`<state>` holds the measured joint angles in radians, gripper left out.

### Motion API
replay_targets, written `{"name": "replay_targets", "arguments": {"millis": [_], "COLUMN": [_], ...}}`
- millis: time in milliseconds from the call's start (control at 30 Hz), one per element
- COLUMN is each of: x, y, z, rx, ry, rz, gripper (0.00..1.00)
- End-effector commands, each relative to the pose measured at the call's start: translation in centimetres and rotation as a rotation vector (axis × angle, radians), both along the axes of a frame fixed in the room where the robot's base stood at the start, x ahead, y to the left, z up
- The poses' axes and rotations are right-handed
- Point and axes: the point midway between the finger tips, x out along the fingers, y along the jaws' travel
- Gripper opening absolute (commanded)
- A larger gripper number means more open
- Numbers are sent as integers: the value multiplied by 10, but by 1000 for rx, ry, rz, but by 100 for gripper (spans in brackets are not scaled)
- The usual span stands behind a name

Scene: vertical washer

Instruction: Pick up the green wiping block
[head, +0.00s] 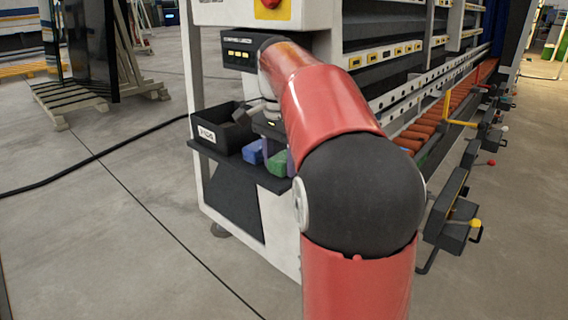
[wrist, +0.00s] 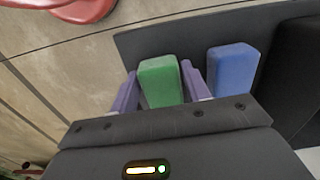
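The green wiping block (head: 278,163) lies on the dark side shelf of the machine in the head view, to the right of a blue block. In the wrist view the green block (wrist: 161,82) sits between the two purple fingers of my gripper (wrist: 160,84). The left finger is very close to the block's left side, and a narrow gap shows at the right finger, so the fingers look open around it. In the head view my gripper (head: 278,150) is low over the shelf, partly hidden by my red arm.
The blue block (head: 253,152) stands close by; in the wrist view it is just right of the right finger (wrist: 232,70). A black labelled bin (head: 222,130) is on the shelf's left part. The dark shelf (head: 240,172) adjoins the white machine frame. Open floor lies left.

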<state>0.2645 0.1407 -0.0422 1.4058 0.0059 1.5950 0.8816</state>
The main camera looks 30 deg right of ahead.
Motion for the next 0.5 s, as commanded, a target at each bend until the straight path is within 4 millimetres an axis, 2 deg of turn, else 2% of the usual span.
{"name": "replay_targets", "arguments": {"millis": [33,200,500], "x": [0,0,0], "y": [0,0,1], "z": [0,0,2], "rx": [0,0,0], "ry": [0,0,0], "rz": [0,0,0], "gripper": [40,18,18]}}
